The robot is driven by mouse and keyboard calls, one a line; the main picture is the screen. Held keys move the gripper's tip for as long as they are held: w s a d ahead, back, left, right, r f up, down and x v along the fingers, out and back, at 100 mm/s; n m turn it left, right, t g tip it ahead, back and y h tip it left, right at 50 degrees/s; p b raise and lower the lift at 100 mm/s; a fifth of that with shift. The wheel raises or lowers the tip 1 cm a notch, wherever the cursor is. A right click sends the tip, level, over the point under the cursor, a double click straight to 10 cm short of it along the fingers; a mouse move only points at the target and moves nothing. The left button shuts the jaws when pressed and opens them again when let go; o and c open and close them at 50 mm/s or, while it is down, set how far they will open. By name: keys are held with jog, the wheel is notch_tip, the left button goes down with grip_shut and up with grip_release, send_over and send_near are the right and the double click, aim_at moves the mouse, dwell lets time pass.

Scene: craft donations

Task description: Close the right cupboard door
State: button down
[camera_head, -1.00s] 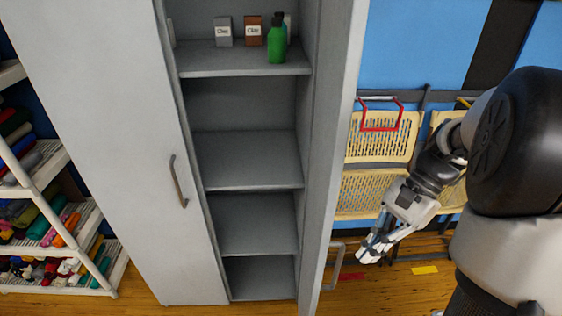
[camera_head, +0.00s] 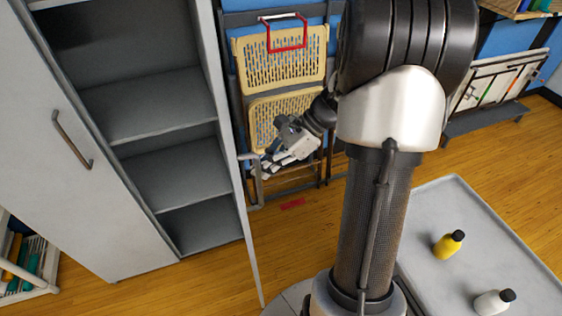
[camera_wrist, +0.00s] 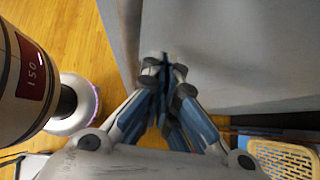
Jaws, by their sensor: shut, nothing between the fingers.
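The grey cupboard's right door (camera_head: 251,255) stands wide open, seen almost edge-on in the head view. In the wrist view its flat grey panel (camera_wrist: 230,50) fills the upper right. A bar handle (camera_head: 255,185) is on its outer side. My gripper (camera_head: 262,170) is at that outer side, close to the handle, its fingers shut and empty. In the wrist view the fingertips (camera_wrist: 160,62) point at the panel's lower edge; I cannot tell whether they touch it. The left door (camera_head: 50,210) is shut, and the shelves (camera_head: 165,185) in view are empty.
Cream folding chairs (camera_head: 280,60) with a red-handled item hang on the wall behind my gripper. A grey table (camera_head: 460,205) holding a yellow bottle (camera_head: 448,245) and a white bottle (camera_head: 492,302) stands right of my base. A white rack (camera_head: 30,270) is at lower left.

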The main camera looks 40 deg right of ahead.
jog(key=shift+w+a, duration=0.2)
jog(key=shift+a, duration=0.35)
jog(key=shift+w+a, duration=0.15)
jog(key=shift+a, duration=0.4)
